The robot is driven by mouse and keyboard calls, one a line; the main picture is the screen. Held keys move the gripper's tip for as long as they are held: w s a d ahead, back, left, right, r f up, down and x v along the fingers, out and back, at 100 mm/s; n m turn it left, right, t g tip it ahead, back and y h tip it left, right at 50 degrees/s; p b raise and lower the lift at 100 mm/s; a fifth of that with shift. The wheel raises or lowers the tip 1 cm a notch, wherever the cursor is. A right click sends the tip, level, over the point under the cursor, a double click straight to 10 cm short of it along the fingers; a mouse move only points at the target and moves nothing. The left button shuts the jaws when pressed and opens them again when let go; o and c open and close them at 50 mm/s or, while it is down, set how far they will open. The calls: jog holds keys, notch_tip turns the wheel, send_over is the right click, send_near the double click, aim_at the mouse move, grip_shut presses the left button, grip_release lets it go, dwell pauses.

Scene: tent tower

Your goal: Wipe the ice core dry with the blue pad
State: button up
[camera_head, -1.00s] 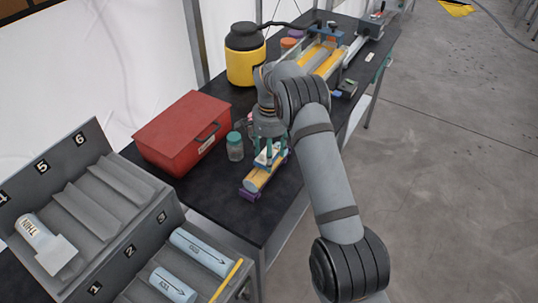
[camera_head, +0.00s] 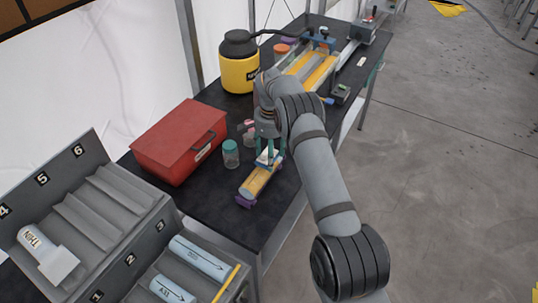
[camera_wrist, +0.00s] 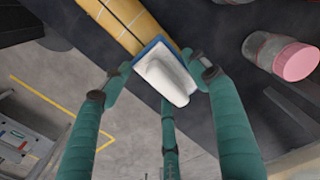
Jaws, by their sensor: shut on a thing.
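The ice core (camera_head: 258,182) lies lengthwise on a low support with purple ends near the table's right edge. It looks tan-yellow with a dark line along it, and its near end is pale. In the wrist view the core (camera_wrist: 118,24) runs from the top edge to the pad. The blue pad (camera_wrist: 150,48) has a white grip block. My gripper (camera_head: 269,154) is shut on this block, with teal fingers around it. It holds the pad at the core's far part; I cannot tell whether they touch. The fingers (camera_wrist: 166,78) also show in the wrist view.
A jar with a teal lid (camera_head: 231,153) stands left of the core, near a red box (camera_head: 180,140). A yellow canister (camera_head: 239,62) and a yellow-railed device (camera_head: 312,68) stand behind. A rack with labelled cores (camera_head: 203,258) is at front left.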

aim_at(265, 166)
dwell(0.4)
jog(key=shift+s+a+f+b, duration=0.15)
jog(key=shift+s+a+b, duration=0.1)
jog(key=shift+s+b, duration=0.25)
jog(key=shift+s+a+b, duration=0.4)
jog(key=shift+s+b, duration=0.25)
jog(key=shift+s+a+b, duration=0.4)
jog(key=shift+s+b, duration=0.25)
jog(key=shift+s, duration=0.1)
jog(key=shift+s+a+b, duration=0.3)
jog(key=shift+s+b, duration=0.05)
jog(key=shift+b, duration=0.3)
jog(key=shift+s+a+b, duration=0.35)
jog(key=shift+s+b, duration=0.2)
jog(key=shift+s, duration=0.1)
jog(key=shift+s+a+b, duration=0.3)
jog(key=shift+s+b, duration=0.2)
jog(key=shift+s, duration=0.1)
jog(key=shift+a, duration=0.1)
jog(key=shift+s+a+b, duration=0.45)
jog(key=shift+s+b, duration=0.3)
jog(key=shift+s, duration=0.1)
jog(key=shift+s+a+b, duration=0.45)
jog(key=shift+s+b, duration=0.25)
jog(key=shift+s, duration=0.15)
